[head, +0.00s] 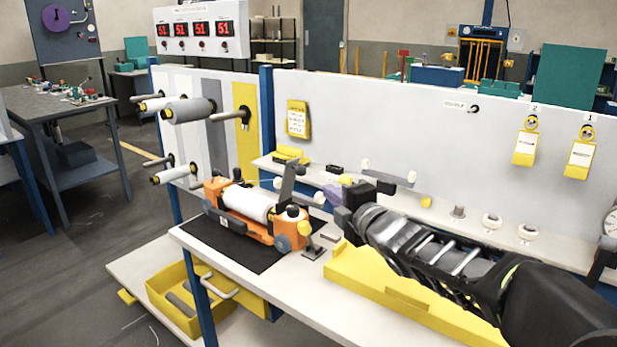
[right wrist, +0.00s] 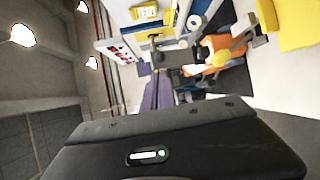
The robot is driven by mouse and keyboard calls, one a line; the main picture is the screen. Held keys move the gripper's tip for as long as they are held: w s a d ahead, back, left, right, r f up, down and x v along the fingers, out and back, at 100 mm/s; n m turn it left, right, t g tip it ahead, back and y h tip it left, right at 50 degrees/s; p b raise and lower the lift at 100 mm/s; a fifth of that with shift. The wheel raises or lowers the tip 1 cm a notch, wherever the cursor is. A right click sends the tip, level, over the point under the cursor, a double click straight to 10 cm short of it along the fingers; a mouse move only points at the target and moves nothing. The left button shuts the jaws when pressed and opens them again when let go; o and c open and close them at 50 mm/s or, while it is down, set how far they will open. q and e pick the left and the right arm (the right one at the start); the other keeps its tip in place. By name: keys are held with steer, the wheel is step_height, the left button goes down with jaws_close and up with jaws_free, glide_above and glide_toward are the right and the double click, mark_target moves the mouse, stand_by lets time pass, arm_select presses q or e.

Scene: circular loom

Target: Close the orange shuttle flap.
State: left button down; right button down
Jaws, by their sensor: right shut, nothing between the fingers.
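The orange shuttle (head: 262,236) sits on a black mat (head: 228,246) on the bench, with a white roll (head: 248,204) lying in it. My right gripper (head: 334,200) is shut and empty, just right of the shuttle and apart from the plate in the head view. In the right wrist view the orange shuttle (right wrist: 222,48) shows partly behind dark parts; contact there cannot be told. My left gripper is out of view.
A yellow tray (head: 385,287) lies on the bench under my right arm. A grey-white panel (head: 400,130) with hanging yellow tags (head: 524,147) stands behind. Rolls on pegs (head: 188,110) stick out at the left. A yellow bin (head: 178,300) sits on the lower shelf.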

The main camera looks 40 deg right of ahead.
mark_target(303, 172)
steer(key=p+x, duration=0.1)
steer(key=x, duration=1.1)
steer(key=shift+p, duration=0.3)
